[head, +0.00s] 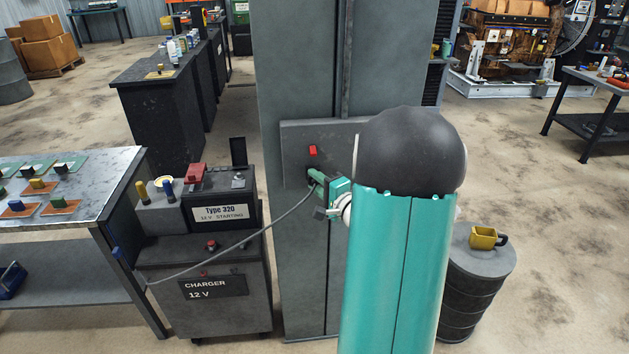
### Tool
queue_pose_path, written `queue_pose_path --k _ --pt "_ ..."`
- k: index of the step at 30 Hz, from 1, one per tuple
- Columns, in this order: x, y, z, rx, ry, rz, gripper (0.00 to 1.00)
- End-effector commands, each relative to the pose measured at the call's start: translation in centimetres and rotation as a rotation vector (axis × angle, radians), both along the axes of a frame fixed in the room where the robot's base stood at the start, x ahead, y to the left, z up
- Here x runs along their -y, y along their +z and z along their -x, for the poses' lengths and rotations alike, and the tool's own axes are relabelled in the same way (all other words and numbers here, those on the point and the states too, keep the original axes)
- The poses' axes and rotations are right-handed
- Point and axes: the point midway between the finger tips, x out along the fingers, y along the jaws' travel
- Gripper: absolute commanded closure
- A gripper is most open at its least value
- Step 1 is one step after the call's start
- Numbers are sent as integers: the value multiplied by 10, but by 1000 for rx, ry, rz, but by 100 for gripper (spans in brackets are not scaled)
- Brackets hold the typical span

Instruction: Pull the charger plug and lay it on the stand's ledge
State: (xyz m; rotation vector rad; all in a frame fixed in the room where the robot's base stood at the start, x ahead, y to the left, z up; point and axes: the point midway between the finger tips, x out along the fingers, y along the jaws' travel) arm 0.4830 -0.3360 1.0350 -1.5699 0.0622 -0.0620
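A dark panel (290,148) with a red switch (313,151) is fixed to a tall grey column. My gripper (318,181) is at the panel's lower part, below the switch, where the end of a grey cable (240,243) meets it. The plug itself is mostly hidden by the gripper and too small to make out. I cannot tell whether the fingers are closed on it. The stand has a flat ledge (178,254) in front of a Type 320 battery (222,196).
My arm covers the panel's right side. A table (107,183) with several small coloured parts stands at left. A red knob (211,244) is on the ledge. Open floor lies further right.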

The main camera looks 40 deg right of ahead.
Motion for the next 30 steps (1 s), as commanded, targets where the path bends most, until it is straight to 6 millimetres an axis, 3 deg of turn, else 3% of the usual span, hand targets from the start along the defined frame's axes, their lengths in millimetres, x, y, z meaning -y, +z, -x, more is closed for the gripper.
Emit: queue_pose_path --k 1,4,14,30 --pt "0 0 0 0 0 0 82" --pt "0 0 0 0 0 0 98" --pt "-1 0 2 0 0 0 99" --pt "-14 0 22 0 -1 0 99"
